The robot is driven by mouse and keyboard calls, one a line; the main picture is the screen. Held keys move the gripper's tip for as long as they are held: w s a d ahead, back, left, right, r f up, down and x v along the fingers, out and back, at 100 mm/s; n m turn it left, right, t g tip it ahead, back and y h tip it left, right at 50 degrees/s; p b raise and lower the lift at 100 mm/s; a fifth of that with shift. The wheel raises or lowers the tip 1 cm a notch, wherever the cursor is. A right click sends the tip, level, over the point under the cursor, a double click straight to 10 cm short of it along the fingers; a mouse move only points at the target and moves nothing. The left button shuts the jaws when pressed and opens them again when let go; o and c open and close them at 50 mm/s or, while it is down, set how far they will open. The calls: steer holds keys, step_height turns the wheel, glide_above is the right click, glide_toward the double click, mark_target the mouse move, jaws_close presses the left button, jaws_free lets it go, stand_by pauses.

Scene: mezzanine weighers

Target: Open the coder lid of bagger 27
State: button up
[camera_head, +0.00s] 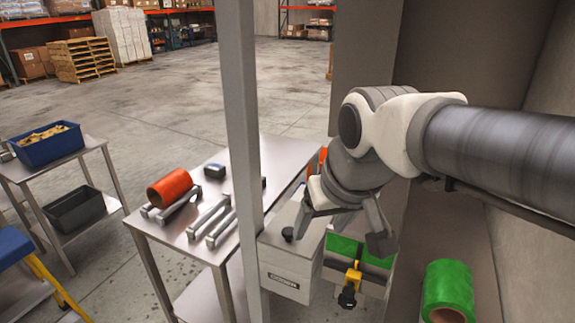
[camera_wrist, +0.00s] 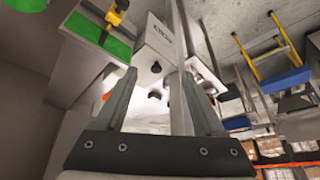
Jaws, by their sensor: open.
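A pale grey box (camera_head: 287,272) with a dark label, probably the coder, stands beside the post, below my gripper. A round black knob (camera_head: 287,233) sits on its top. Its top looks shut, though my gripper covers part of it. In the wrist view the box (camera_wrist: 152,45) lies beyond the fingertips, with a dark knob (camera_wrist: 155,67) between them. My gripper (camera_head: 343,242) is open and empty, its fingers pointing down, one by the box top and one over the green film. It also shows in the wrist view (camera_wrist: 163,75). I cannot read a bagger number.
Green film (camera_head: 343,247) and a yellow clamp (camera_head: 353,275) with a black handle adjoin the box. A grey post (camera_head: 243,110) rises close by. A steel table (camera_head: 165,228) holds a red roll (camera_head: 170,188) and metal bars. A green roll (camera_head: 447,290) is at lower right.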

steer(key=shift+s+f, duration=0.15)
steer(key=shift+s, duration=0.3)
steer(key=shift+d, duration=0.1)
steer(key=s+d+f+m+h, duration=0.1)
steer(key=s+d+f+m, duration=0.15)
steer(key=s+d, duration=0.45)
step_height(320, 180, up, 3)
steer(key=n+b, duration=0.3)
steer(key=n, duration=0.1)
glide_above(289, 231)
steer(key=s+d, duration=0.2)
steer(key=s, duration=0.5)
steer(key=shift+m+g+y, duration=0.25)
steer(key=shift+g+y, duration=0.05)
steer(key=shift+y, duration=0.1)
steer(key=x, duration=1.7)
steer(key=shift+w+a, duration=0.1)
steer(key=shift+w, duration=0.1)
steer(key=shift+r, duration=0.1)
jaws_close()
